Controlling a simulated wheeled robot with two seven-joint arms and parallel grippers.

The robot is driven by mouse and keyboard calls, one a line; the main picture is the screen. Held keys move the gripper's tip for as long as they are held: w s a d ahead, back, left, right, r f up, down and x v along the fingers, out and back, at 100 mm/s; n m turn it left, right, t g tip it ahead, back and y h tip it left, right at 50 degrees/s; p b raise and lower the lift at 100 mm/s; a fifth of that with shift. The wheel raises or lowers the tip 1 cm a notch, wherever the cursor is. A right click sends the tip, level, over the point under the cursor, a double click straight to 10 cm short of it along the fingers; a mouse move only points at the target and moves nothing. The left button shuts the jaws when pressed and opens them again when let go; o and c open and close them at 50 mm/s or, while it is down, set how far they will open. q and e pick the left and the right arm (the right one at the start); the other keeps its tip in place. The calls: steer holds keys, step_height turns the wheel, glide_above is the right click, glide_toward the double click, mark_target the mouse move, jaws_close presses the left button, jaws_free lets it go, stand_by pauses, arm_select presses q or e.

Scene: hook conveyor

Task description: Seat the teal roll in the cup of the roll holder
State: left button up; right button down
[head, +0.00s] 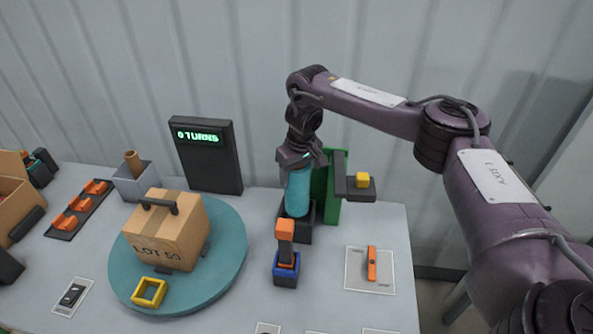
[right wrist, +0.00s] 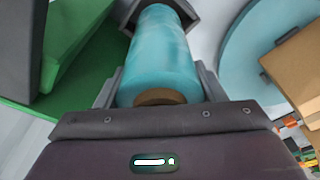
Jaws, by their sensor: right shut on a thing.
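The teal roll (head: 297,194) stands nearly upright, with a brown core showing at its near end in the right wrist view (right wrist: 160,60). My right gripper (head: 301,168) is shut on its upper end, from above. The dark cup of the roll holder (head: 301,234) is at the roll's lower end. In the right wrist view the cup's dark walls (right wrist: 193,14) show around the roll's far end. I cannot tell whether the roll rests on the cup's floor. My left gripper is not in view.
A green stand (head: 331,205) with a dark arm and yellow block (head: 362,181) is close to the right. In front is a blue base with an orange block (head: 285,230). The turntable (head: 228,262) carries a carton (head: 168,237) on the left.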

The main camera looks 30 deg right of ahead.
steer(key=shift+f+p, duration=0.2)
steer(key=shift+p, duration=0.3)
stand_by(0.9)
steer(key=shift+f+b, duration=0.9)
steer(key=shift+f, duration=1.25)
stand_by(0.5)
steer(key=c, duration=0.6)
jaws_free()
steer(key=o, duration=0.3)
steer(key=shift+o, duration=0.2)
steer(key=shift+s, duration=0.1)
